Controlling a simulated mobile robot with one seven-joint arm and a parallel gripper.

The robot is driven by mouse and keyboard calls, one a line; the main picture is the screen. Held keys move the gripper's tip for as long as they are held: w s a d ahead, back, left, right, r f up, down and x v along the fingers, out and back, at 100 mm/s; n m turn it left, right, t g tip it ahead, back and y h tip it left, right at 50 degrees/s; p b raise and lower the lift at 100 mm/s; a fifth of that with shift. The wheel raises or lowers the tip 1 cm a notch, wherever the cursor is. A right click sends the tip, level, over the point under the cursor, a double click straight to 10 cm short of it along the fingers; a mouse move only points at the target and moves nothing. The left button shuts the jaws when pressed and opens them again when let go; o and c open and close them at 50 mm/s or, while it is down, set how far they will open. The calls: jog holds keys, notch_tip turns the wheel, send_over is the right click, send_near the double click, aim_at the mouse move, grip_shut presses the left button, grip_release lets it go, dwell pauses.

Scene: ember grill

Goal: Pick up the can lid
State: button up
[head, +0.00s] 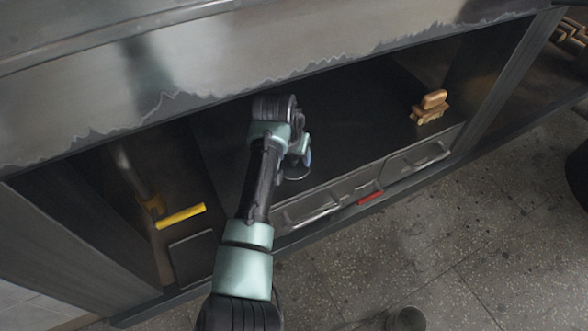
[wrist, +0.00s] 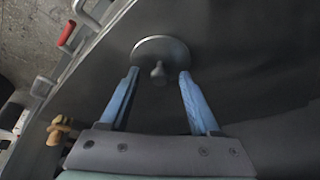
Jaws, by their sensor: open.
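The can lid (wrist: 160,48) is a grey metal disc with a small round knob (wrist: 158,74) on its face. It rests on the dark shelf (wrist: 255,60) of the grill cabinet. In the wrist view my gripper (wrist: 158,78) is open, with a blue finger on each side of the knob and nothing clamped. I cannot tell how far the fingertips are above the lid. In the head view the lid (head: 296,173) shows only in part beside my arm, which hides much of my gripper (head: 306,160).
A yellow-handled tool (head: 180,216) stands in the left compartment. Drawer fronts with metal handles (head: 313,215) and a red grip (head: 370,198) line the front edge. The cabinet's upper panel (head: 230,50) overhangs the shelf.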

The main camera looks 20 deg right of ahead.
grip_shut()
dwell(0.3)
dwell(0.3)
